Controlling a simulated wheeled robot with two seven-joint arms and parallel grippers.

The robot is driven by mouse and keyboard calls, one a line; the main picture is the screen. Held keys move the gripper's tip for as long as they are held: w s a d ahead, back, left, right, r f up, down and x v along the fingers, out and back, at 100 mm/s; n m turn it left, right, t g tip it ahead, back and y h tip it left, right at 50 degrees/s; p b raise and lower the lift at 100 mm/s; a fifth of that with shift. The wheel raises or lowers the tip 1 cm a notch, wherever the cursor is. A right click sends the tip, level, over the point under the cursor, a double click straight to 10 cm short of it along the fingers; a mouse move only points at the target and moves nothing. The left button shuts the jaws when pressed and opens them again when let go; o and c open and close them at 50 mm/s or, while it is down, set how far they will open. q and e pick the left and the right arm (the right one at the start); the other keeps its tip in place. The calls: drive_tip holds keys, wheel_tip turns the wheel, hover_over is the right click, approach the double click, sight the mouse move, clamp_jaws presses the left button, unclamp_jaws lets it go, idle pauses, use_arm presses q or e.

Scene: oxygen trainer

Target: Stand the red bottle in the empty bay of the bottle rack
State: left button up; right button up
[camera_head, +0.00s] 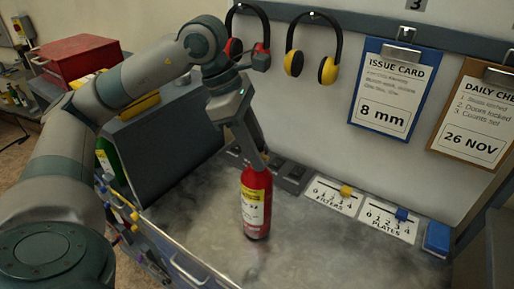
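The red bottle (256,205) is upright, with a yellow and white label, over the middle of the grey worktop (325,245). My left gripper (256,160) comes down from above, its fingers at the bottle's top, and appears shut on it. The fingers hide the bottle's neck. I cannot tell whether the bottle's base touches the worktop. A green bottle (108,158) stands at the left, partly hidden by my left arm. I cannot make out the empty bay of the bottle rack for certain. My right gripper is not in view.
Dark low blocks (291,176) sit along the back wall behind the red bottle. To their right are the filters scale (333,196), plates scale (391,222) and a blue block (437,238). Earmuffs (314,48) and clipboards hang above. The front worktop is clear.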

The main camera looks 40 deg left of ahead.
use_arm(q)
drive_tip(key=shift+o, duration=0.7)
drive_tip(key=shift+r, duration=0.1)
drive_tip(key=shift+r, duration=0.15)
drive_tip(key=shift+a+r, duration=0.1)
drive_tip(key=shift+r, duration=0.15)
drive_tip(key=b+v, duration=0.1)
drive_tip(key=v, duration=1)
drive_tip(key=shift+r, duration=0.2)
drive_tip(key=shift+o, duration=0.4)
